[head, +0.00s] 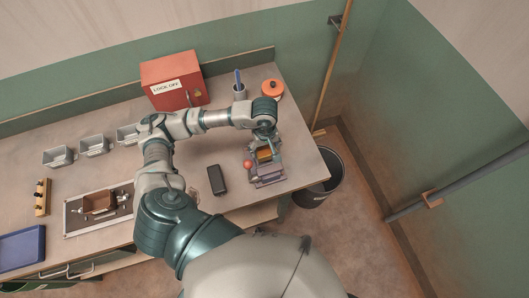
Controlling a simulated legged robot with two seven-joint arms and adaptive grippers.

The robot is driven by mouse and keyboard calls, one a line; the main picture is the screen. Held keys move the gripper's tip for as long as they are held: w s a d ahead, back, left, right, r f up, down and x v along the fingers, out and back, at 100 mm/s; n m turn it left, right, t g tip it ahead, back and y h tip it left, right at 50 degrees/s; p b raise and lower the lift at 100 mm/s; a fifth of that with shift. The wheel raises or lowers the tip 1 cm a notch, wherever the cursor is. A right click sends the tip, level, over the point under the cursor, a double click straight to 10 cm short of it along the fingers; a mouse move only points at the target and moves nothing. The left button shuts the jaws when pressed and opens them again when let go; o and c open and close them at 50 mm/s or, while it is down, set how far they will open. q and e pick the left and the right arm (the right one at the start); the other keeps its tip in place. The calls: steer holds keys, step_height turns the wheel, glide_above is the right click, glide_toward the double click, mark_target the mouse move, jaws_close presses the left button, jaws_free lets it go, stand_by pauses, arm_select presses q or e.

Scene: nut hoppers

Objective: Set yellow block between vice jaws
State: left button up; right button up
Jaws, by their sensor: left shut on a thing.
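The yellow block (264,155) is at the grey vice (268,177) on the right end of the bench. My left gripper (263,147) points down over the vice and is shut on the yellow block. The block appears at or just above the gap between the vice jaws; I cannot tell whether it touches them. The arm's wrist partly hides the far side of the vice. A red ball (248,163) shows at the vice's left side. My right gripper is not in view.
A black box-shaped object (217,180) lies left of the vice. Behind are a red lock-off box (174,82), a cup (239,93) and an orange-lidded pot (271,90). Grey hoppers (94,146), a framed tray (72,222) and a blue tray (22,246) are left. A black bin (329,180) stands beside the bench.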

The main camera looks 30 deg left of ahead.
mark_target(264, 153)
arm_select(q)
steer(key=f, duration=0.3)
steer(key=shift+s+a+f, duration=0.1)
steer(key=shift+a+f, duration=0.05)
steer(key=shift+a, duration=0.1)
steer(key=shift+f, duration=0.2)
steer(key=o, duration=1.7)
steer(key=shift+d, duration=0.15)
